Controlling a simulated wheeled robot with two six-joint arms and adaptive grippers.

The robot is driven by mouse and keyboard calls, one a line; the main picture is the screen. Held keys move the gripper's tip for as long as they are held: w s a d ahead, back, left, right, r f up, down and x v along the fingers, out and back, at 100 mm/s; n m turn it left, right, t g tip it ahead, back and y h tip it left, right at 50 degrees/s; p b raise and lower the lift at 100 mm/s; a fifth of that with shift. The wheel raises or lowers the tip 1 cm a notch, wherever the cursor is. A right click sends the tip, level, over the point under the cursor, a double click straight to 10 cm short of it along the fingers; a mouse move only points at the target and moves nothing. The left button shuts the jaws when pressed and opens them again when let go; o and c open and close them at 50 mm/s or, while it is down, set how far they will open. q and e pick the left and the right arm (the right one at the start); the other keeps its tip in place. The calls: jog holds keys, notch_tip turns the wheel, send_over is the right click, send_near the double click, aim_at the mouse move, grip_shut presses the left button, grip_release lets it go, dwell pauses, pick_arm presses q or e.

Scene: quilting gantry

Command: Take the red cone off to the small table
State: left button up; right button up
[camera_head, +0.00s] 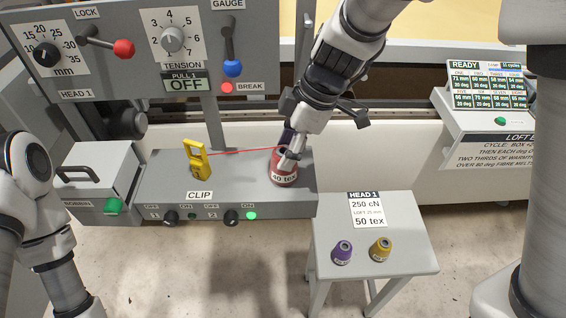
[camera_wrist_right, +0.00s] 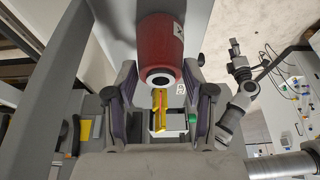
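The red cone (camera_head: 284,176), labelled 50 tex, stands upright at the right end of the grey clip box (camera_head: 225,178). A red thread runs from it to the yellow clip (camera_head: 196,160). My right gripper (camera_head: 290,146) is over its top. In the right wrist view the cone (camera_wrist_right: 160,40) shows its narrow end between the spread fingertips (camera_wrist_right: 158,75), with a gap at each side. The small table (camera_head: 405,245) stands to the right. My left arm shows at the left; a small arm end in the wrist view may be the left gripper, too small to judge.
A purple cone (camera_head: 342,252) and a yellow cone (camera_head: 380,249) stand on the table's front part, with a HEAD 1 card (camera_head: 367,210) behind. The table's right side is clear. A control panel (camera_head: 140,50) with levers rises at the back left.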

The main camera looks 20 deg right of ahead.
jog(key=shift+s, duration=0.1)
jog(key=c, duration=0.5)
jog(key=shift+r, duration=0.1)
jog(key=shift+r, duration=0.1)
jog(key=shift+r+p, duration=0.35)
jog(key=shift+p, duration=0.05)
jog(key=shift+r+p, duration=1.5)
jog(key=shift+r, duration=0.9)
